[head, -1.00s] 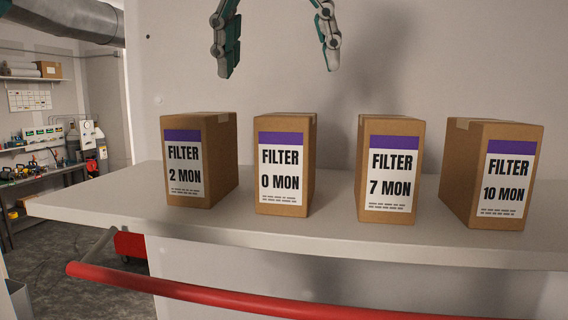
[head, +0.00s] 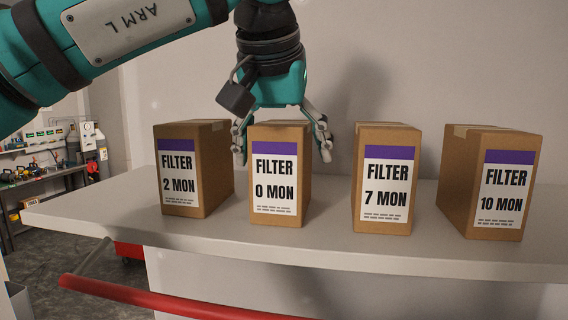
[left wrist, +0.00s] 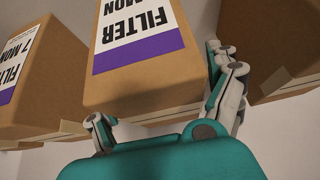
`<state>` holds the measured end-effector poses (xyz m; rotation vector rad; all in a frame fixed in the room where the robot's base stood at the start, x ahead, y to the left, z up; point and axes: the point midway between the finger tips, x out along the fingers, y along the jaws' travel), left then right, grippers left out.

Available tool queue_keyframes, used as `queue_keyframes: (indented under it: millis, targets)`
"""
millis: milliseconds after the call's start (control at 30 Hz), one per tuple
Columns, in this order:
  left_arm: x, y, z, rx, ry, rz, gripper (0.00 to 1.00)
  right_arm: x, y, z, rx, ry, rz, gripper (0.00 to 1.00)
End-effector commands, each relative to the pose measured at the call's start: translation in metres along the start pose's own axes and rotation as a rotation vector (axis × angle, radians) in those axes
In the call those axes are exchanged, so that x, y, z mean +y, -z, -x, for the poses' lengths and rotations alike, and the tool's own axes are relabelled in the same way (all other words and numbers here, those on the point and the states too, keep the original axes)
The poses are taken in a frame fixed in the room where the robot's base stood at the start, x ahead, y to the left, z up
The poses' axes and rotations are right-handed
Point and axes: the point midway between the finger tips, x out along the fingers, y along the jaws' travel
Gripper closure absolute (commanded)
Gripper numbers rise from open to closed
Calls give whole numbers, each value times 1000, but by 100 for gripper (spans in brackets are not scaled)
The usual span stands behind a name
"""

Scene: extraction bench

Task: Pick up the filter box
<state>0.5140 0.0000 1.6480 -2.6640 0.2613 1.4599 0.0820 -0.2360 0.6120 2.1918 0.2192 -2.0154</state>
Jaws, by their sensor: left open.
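Several brown cardboard filter boxes stand upright in a row on a white shelf (head: 120,208). From left to right they are the 2 MON box (head: 180,170), the 0 MON box (head: 276,182), the 7 MON box (head: 386,180) and the 10 MON box (head: 490,182). My left gripper (head: 283,150) is open and points down over the 0 MON box, one finger on either side of its upper part. In the left wrist view, the 0 MON box (left wrist: 150,75) lies between the spread fingers. A clear gap shows beside the right finger in the head view. My right gripper is not in view.
The 2 MON box and the 7 MON box stand close on either side of my left fingers. A red rail (head: 170,298) runs along the front below the shelf. A pale wall (head: 440,60) rises behind. A workbench (head: 45,178) stands at the far left.

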Motion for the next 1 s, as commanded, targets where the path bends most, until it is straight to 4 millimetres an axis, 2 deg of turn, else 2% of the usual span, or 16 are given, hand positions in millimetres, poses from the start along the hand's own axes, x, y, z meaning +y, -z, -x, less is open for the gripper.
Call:
queue_keyframes:
  millis: [133,600,1000]
  targets:
    - [0,0,0,1,0,0,13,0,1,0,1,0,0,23]
    - [0,0,0,1,0,0,75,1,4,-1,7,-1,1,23]
    - [1,2,3,2,-1,1,75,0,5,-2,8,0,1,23]
